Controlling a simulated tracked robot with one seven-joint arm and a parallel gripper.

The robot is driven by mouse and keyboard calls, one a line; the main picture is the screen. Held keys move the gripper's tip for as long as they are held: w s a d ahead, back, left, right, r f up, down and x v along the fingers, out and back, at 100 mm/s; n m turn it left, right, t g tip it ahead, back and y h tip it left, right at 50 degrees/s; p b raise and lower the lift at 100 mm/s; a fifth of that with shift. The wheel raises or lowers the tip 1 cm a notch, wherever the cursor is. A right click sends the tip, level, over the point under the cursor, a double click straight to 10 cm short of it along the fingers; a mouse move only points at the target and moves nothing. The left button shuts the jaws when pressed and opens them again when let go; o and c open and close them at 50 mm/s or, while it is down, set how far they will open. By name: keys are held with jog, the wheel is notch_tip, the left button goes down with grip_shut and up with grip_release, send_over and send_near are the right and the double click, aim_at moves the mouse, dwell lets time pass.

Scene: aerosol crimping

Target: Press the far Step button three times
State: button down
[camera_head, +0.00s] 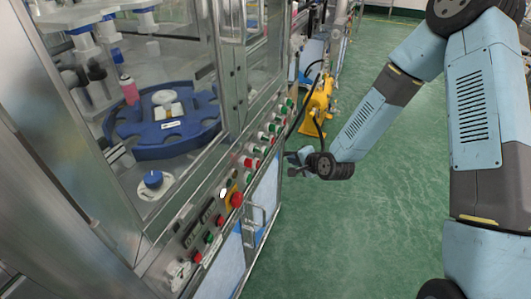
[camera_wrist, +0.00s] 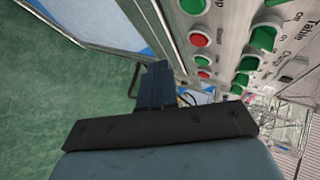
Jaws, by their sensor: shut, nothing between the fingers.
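The machine's sloped control panel (camera_head: 222,198) carries rows of red and green buttons. In the wrist view it shows a green button (camera_wrist: 194,5), a red button (camera_wrist: 200,39) and green selector switches (camera_wrist: 262,38). I cannot read a Step label in either view, so I cannot tell which button is the far Step one. My gripper (camera_head: 290,157) is shut and empty, in front of the panel's outer edge and apart from the buttons. Its dark fingers also show in the wrist view (camera_wrist: 155,86), left of the button column.
A red emergency stop (camera_head: 237,199) stands out on the panel's nearer part. A metal handle (camera_head: 258,215) juts out below the panel. A yellow machine (camera_head: 316,105) stands beyond my gripper. Green floor (camera_head: 340,230) is open to the right.

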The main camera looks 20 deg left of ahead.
jog(key=a, duration=0.6)
jog(key=shift+w, duration=0.2)
jog(key=shift+a, duration=0.2)
dwell(1.8)
jog(key=shift+a+r, duration=0.1)
jog(key=shift+a, duration=0.2)
jog(key=shift+a, duration=0.35)
dwell(0.8)
jog(key=shift+d, duration=0.1)
dwell(0.3)
jog(key=shift+d, duration=0.7)
jog(key=shift+s+d, duration=0.2)
jog(key=shift+d, duration=2.3)
